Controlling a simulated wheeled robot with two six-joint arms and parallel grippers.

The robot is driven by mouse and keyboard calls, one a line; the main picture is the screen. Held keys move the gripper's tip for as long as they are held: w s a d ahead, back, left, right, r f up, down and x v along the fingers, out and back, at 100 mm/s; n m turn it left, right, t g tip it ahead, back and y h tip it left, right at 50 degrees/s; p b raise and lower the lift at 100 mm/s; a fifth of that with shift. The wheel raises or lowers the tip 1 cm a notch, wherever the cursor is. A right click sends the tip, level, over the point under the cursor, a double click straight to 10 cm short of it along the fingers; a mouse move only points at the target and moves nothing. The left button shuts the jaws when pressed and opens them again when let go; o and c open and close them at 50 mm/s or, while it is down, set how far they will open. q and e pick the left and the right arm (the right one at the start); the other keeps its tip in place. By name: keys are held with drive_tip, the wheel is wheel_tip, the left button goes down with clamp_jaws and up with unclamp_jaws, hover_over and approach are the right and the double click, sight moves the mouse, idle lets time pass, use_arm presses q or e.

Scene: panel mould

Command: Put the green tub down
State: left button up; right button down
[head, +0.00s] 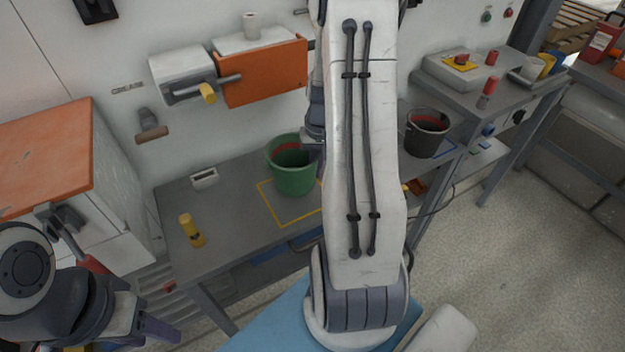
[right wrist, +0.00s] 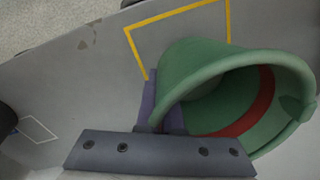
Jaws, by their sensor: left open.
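The green tub (head: 292,170) is upright over the yellow outline (head: 270,207) on the grey bench, with a dark red band inside it. In the right wrist view the tub (right wrist: 200,70) fills the right side, and part of the yellow outline (right wrist: 180,13) shows beyond it. My right gripper (head: 314,150) is at the tub's right rim, mostly hidden by my arm; in the wrist view its fingers (right wrist: 162,115) are on either side of the rim. I cannot tell whether the base touches the bench. My left gripper (head: 155,328) is open and empty at lower left.
A black bucket (head: 427,133) stands at the right. An orange-topped cabinet (head: 45,150) flanks the bench; an orange wall bin (head: 262,72) hangs above.

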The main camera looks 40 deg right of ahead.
sight(314, 181)
drive_tip(key=shift+a+f, duration=0.15)
drive_tip(key=shift+f, duration=1.95)
drive_tip(key=shift+f+b, duration=0.2)
drive_tip(key=shift+b, duration=0.15)
drive_tip(key=c, duration=1.1)
unclamp_jaws()
drive_tip(key=shift+r, duration=0.15)
